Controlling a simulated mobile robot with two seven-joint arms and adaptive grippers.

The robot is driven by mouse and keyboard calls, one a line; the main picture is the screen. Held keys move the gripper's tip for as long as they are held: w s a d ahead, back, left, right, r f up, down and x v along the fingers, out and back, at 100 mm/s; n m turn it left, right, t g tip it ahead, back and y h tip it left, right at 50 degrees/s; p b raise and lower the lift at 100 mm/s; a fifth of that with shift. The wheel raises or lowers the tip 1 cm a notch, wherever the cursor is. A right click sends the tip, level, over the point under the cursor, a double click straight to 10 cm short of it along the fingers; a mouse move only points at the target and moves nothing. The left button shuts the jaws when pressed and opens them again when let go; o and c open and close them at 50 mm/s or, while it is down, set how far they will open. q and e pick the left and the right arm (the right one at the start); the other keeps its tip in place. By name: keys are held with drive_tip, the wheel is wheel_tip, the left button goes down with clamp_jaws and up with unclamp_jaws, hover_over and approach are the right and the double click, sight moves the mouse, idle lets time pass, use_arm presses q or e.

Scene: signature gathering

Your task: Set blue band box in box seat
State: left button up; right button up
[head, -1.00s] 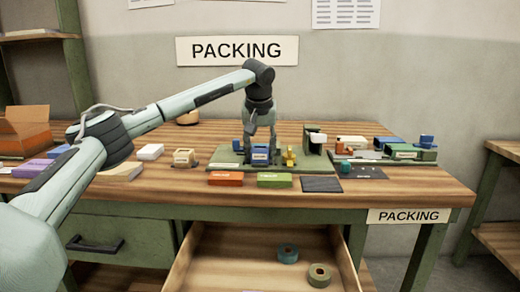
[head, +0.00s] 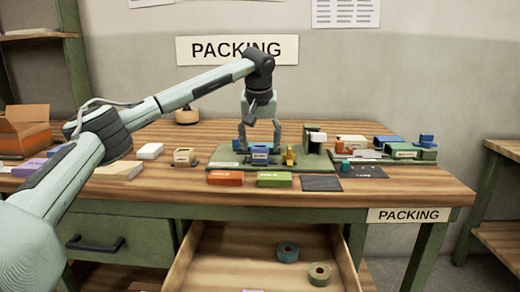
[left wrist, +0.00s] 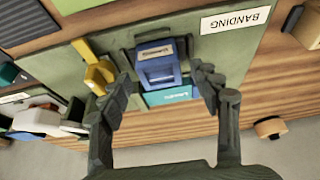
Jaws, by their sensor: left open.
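The blue band box (head: 260,149) sits on the green banding board (head: 226,157) at the middle of the table. In the left wrist view the blue box (left wrist: 158,66) has a pale label and sits within a dark seat (left wrist: 189,44), with a teal labelled piece (left wrist: 172,95) beside it. My left gripper (head: 260,148) is open over the box. Its fingers also show in the left wrist view (left wrist: 166,88), spread to either side of the box and apart from it. How deep the box sits in the seat I cannot tell. My right gripper is not in view.
Red (head: 225,178) and green (head: 274,180) boxes lie in front. An open drawer (head: 240,270) below holds two tape rolls.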

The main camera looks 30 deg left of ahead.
use_arm(q)
drive_tip(key=v, duration=1)
drive_tip(key=shift+f, duration=0.15)
